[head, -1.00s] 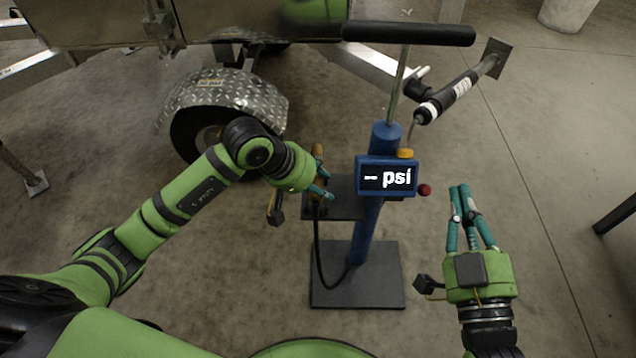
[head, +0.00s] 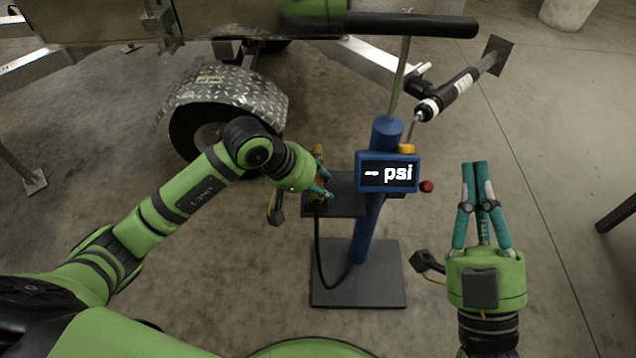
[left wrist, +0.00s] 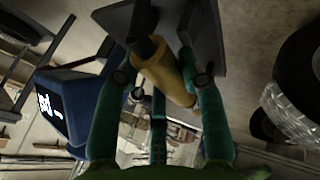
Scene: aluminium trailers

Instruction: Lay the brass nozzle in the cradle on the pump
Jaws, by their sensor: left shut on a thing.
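The brass nozzle (head: 318,153) is a yellow-brown cylinder. My left gripper (head: 324,190) is shut on it at the left edge of the pump's dark side plate (head: 346,190). In the left wrist view the nozzle (left wrist: 166,72) lies slantwise between the teal fingers, beside the grey plate, with a black part at one end. The pump has a blue column (head: 364,236) and a display reading "-- psi" (head: 387,175). I cannot make out the cradle; the hand hides part of the plate. My right gripper (head: 474,166) is empty, with its fingertips together, right of the pump.
A black hose (head: 319,250) hangs from near the nozzle to the pump's base plate (head: 384,290). The pump's black handle (head: 410,25) is above. A trailer wheel under a metal fender (head: 228,92) stands behind my left arm.

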